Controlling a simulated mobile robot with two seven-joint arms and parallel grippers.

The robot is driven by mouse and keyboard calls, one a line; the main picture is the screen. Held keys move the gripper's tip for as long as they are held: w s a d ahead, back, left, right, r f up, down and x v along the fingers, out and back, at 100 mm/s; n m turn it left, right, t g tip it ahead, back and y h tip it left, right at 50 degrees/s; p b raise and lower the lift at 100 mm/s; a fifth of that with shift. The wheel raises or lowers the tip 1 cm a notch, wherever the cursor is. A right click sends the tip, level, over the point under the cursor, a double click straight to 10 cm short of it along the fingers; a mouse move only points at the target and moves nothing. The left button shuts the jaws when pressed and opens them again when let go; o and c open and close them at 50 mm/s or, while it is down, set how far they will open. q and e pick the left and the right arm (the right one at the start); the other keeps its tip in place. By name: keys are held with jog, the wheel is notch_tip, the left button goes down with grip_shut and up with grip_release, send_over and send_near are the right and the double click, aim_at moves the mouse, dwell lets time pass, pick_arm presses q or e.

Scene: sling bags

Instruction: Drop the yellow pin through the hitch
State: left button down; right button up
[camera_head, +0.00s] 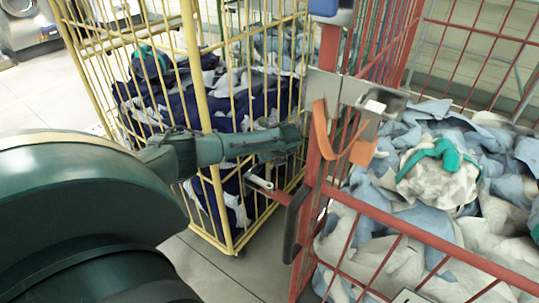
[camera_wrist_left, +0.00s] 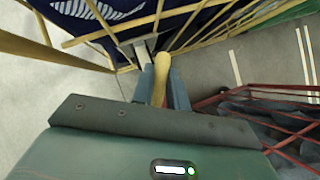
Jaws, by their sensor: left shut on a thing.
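My left gripper (camera_wrist_left: 160,84) is shut on the yellow pin (camera_wrist_left: 161,66), whose rounded yellow upper part shows between the fingers in the wrist view. In the head view my left arm reaches across to the gap between the yellow cage and the red cage. The pin is not clear there, and its lower end is hidden in both views. A grey metal bar that looks like the hitch (camera_head: 259,182) shows low between the cages, below my left gripper. Whether the pin touches it cannot be told. My right gripper is not in view.
The yellow cage (camera_head: 196,62) on the left holds dark blue and grey laundry. The red cage (camera_head: 413,222) on the right holds pale laundry and a bundle with a teal tie (camera_head: 438,172). An orange strap (camera_head: 322,130) hangs at its corner post. Open floor lies below the gap.

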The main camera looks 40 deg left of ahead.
aim_at(269, 181)
pick_arm(q)
jog(key=shift+f, duration=0.4)
dwell(0.5)
jog(key=shift+p, duration=0.75)
dwell(1.0)
jog(key=shift+f+b, duration=2.3)
jog(key=shift+f, duration=0.75)
jog(key=shift+f+b, duration=0.6)
jog(key=shift+f, duration=0.25)
jog(key=c, duration=1.3)
grip_release()
